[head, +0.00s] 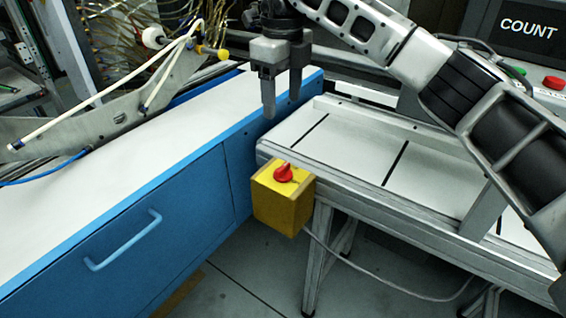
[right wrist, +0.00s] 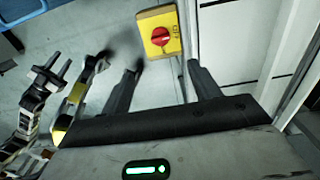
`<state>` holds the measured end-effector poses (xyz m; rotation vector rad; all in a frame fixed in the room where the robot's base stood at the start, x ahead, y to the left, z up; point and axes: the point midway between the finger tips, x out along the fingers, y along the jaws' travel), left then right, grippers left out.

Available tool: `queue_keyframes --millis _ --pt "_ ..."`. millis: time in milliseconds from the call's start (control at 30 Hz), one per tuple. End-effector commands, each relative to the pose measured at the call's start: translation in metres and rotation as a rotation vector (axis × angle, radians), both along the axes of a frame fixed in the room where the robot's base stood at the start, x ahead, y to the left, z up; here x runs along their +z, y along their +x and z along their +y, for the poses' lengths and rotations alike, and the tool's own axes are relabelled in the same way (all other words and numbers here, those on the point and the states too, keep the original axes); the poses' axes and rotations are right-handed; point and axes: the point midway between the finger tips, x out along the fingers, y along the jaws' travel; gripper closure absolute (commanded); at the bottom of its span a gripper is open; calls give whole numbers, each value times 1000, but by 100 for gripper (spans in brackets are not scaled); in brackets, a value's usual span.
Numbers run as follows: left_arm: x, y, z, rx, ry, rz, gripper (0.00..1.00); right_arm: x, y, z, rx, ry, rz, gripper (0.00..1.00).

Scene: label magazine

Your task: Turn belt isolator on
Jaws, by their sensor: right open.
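The belt isolator is a yellow box (head: 282,208) with a red rotary knob (head: 284,173) on its top face, fixed at the near left end of the white conveyor (head: 345,150). My right gripper (head: 281,106) is open and empty, pointing down, above and behind the knob in the head view. In the right wrist view, the yellow box (right wrist: 145,20) and red knob (right wrist: 160,36) lie ahead of the open fingertips, apart from them. The knob's exact setting is too small to tell. What looks like my left gripper (right wrist: 50,77) shows at the left of the right wrist view.
A blue cabinet (head: 165,215) with a white top stands left of the isolator. A cable (head: 375,287) runs from the box. A COUNT panel (head: 527,28) with red and green buttons is at the back right. The floor below the box is mostly open.

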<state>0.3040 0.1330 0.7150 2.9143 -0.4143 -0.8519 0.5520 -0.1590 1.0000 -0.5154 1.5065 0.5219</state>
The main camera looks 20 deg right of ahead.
Motion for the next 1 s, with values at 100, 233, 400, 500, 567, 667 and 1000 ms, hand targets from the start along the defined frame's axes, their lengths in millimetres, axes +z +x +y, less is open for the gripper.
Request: queue_keyframes --millis 100,233,400,500,567,667,1000 --pt "0 0 0 1 -1 -2 67 -12 0 -3 -4 -12 4 38" --pt "0 1 0 1 -1 -4 67 -36 -1 -2 -3 -9 5 38" --pt "1 1 0 2 -1 -5 67 -74 -1 -2 -2 -7 4 38" --pt "1 1 0 1 0 -5 67 -95 -1 -1 -1 -6 4 38" --pt "1 1 0 1 0 -6 67 -108 -1 -1 -1 -6 3 38" --pt "1 1 0 1 0 -6 67 -126 -1 -1 -1 -5 2 38" --pt "2 2 0 2 -1 -8 67 -155 0 0 0 -4 -1 38"
